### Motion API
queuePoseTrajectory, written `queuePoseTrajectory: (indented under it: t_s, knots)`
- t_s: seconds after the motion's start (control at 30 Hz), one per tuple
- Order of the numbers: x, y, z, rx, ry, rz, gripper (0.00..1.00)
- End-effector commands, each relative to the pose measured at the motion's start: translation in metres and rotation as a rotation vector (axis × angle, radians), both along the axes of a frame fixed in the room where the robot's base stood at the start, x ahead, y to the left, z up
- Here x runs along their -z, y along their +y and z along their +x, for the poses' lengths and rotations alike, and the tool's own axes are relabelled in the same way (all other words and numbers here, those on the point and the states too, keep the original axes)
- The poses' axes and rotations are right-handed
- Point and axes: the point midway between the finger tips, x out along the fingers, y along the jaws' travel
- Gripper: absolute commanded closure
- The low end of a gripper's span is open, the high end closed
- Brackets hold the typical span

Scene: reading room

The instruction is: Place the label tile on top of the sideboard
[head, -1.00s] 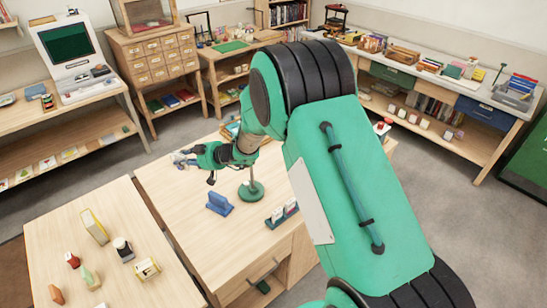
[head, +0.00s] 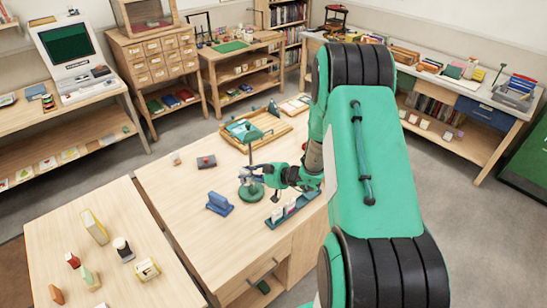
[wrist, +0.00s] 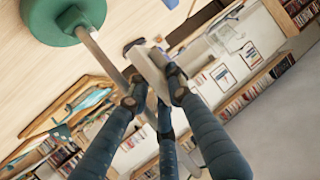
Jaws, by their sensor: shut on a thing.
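My gripper (head: 250,173) is above the wooden desk (head: 185,215), beside the post of a green-based stand (head: 250,193). In the wrist view its fingers (wrist: 155,88) are closed around a small pale flat piece, probably the label tile (wrist: 152,68); its face is mostly hidden by the fingers. The piece appears tilted and clear of the desk top. In the head view the piece is too small to make out. The sideboard is not certain; a long low unit with green and blue drawers (head: 482,112) stands along the right wall.
On the desk are a blue holder (head: 219,203), a rack with white cards (head: 290,210), a wooden tray (head: 262,125) and a small dark block (head: 206,162). A second table (head: 110,270) at lower left holds several small items. The long unit's top is crowded in places.

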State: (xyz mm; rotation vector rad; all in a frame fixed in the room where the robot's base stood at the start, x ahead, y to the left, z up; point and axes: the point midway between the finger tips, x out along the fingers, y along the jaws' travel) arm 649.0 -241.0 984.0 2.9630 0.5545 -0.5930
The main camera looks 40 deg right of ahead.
Motion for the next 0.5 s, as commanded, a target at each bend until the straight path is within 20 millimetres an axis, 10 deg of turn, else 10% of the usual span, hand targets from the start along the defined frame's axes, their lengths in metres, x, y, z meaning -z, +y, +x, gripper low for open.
queuePoseTrajectory:
  t_s: [0.33,0.5]
  knots:
    - [0.015,-0.040,-0.040,0.043,0.001,0.001,1.00]
    - [0.032,-0.069,-0.021,0.099,-0.001,0.000,1.00]
